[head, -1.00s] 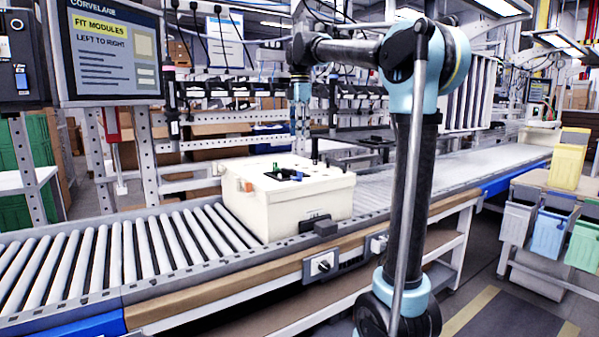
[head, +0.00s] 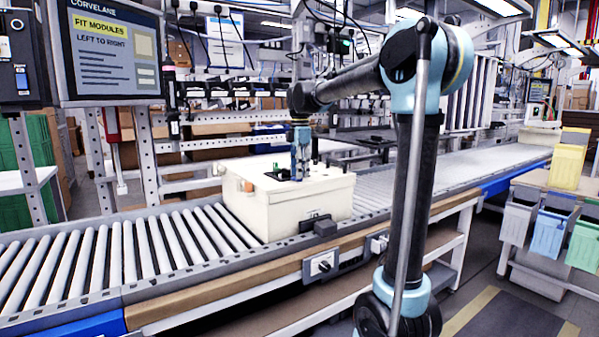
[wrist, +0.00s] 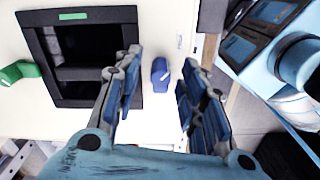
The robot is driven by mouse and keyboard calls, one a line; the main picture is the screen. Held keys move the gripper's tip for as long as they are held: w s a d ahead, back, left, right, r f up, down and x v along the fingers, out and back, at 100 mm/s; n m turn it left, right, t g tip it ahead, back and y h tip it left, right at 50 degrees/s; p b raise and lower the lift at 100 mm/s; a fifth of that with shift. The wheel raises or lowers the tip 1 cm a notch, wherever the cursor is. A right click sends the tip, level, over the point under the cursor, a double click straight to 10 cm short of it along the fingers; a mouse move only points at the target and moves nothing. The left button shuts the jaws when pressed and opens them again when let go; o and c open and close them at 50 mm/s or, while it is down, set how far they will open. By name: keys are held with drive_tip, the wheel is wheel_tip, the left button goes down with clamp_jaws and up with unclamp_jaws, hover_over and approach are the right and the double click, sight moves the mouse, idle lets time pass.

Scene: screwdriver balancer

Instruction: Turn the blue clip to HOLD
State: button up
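The blue clip (wrist: 160,75) is a small upright tab on the cream top of a box, in the wrist view just right of a black-framed opening (wrist: 85,58). My gripper (wrist: 160,60) is open, with one finger on each side of the clip and a gap visible on both sides. In the head view my gripper (head: 301,176) points down at the top of the cream box (head: 285,213) and hides the clip. A small pale mark lies beside the clip; I cannot read any HOLD label.
A green clip (wrist: 18,72) is left of the opening. The box stands on a roller conveyor (head: 110,262). A control box with a knob (head: 322,264) is on the conveyor's front. Shelving stands behind.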

clamp_jaws()
drive_tip(key=shift+m, duration=0.3)
drive_tip(key=m, duration=0.3)
drive_tip(key=shift+m, duration=0.4)
drive_tip(key=m, duration=0.4)
drive_tip(key=shift+m, duration=0.3)
drive_tip(key=m, duration=0.8)
drive_tip(key=shift+m, duration=0.6)
